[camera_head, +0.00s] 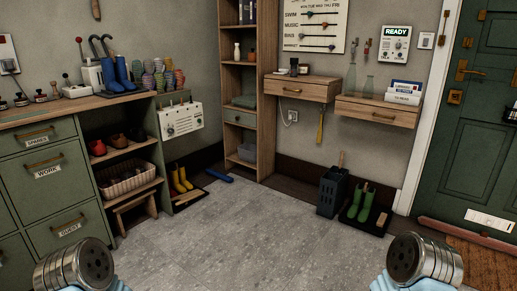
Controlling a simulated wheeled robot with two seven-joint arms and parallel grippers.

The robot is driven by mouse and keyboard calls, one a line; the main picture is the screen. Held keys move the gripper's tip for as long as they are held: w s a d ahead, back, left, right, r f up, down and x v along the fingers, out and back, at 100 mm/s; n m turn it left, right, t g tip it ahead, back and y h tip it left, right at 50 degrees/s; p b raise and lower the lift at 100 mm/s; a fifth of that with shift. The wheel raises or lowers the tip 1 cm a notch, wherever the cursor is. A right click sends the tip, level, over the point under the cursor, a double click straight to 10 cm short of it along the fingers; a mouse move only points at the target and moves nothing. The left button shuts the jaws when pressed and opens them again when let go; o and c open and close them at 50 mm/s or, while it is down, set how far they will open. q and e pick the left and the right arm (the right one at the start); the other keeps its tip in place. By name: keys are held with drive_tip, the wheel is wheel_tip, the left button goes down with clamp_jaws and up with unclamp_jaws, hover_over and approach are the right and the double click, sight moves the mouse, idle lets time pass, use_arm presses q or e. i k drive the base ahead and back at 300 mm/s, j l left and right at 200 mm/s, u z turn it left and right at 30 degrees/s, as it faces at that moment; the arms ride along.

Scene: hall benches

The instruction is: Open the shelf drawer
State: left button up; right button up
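A tall wooden shelf unit (267,75) stands in the back corner. A green-grey drawer (238,118) with a small knob sits in it below mid-height and looks shut. Two wooden wall shelves with drawers hang to its right. The left wall drawer (292,91) and the right wall drawer (372,115) each have a brass handle, and both look shut. Which of these is the shelf drawer, I cannot tell. Parts of my two arms show at the bottom left and bottom right corners. No gripper fingers are visible, and both arms are far from the drawers.
A green cabinet (50,166) with labelled drawers fills the left side. Yellow boots (181,179), a dark bin (332,190) and green boots (362,205) stand along the walls. A green door (480,150) is at right. The grey floor (235,225) in the middle is clear.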

sight(310, 92)
drive_tip(key=i+z, duration=0.1)
drive_tip(key=i, duration=0.45)
drive_tip(key=i+j+z, duration=0.1)
drive_tip(key=i, duration=0.45)
drive_tip(key=i+j+z, duration=0.1)
drive_tip(key=i, duration=0.45)
